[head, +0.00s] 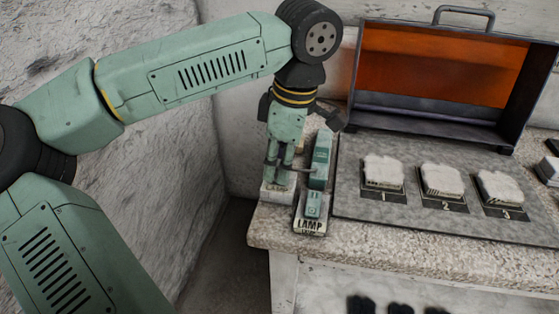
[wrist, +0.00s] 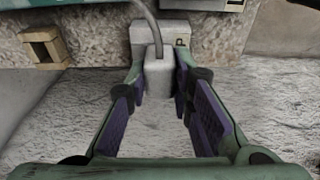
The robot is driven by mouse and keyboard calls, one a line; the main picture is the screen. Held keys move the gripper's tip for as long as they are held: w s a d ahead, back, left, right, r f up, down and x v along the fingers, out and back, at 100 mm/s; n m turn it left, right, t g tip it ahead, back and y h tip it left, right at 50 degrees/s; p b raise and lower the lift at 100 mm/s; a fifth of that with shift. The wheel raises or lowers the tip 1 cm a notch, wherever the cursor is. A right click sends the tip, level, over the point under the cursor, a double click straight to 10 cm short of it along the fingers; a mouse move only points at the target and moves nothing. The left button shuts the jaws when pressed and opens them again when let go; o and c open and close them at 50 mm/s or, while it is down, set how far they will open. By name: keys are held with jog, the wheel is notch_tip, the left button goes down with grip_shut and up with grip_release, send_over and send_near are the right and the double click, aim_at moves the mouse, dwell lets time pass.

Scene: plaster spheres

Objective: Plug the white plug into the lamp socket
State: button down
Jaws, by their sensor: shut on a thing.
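In the wrist view, my gripper (wrist: 158,92) is shut on the white plug (wrist: 158,78), with a fingertip on each side. A grey cable rises from the plug. Right behind the plug is a pale block (wrist: 145,34) with a letter P showing, likely the lamp socket; the plug hides much of it. I cannot tell whether plug and block touch. In the head view, my gripper (head: 279,172) points down over a pale block (head: 275,193) at the bench's left end. The plug is not clear there. A teal device (head: 320,160) with a LAMP label (head: 311,226) stands just right of my gripper.
A grey panel (head: 420,218) carries several numbered white plaster-like pieces (head: 383,171). An open case lid (head: 440,70) with an orange inside stands behind. A small wooden square frame (wrist: 44,48) is left of the plug. The speckled bench's (head: 285,232) left edge is close by.

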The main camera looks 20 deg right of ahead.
jog(key=shift+f, duration=0.3)
jog(key=c, duration=1.3)
grip_release()
jog(key=shift+c, duration=0.2)
jog(key=shift+r+p, duration=1.3)
jog(key=shift+r, duration=0.75)
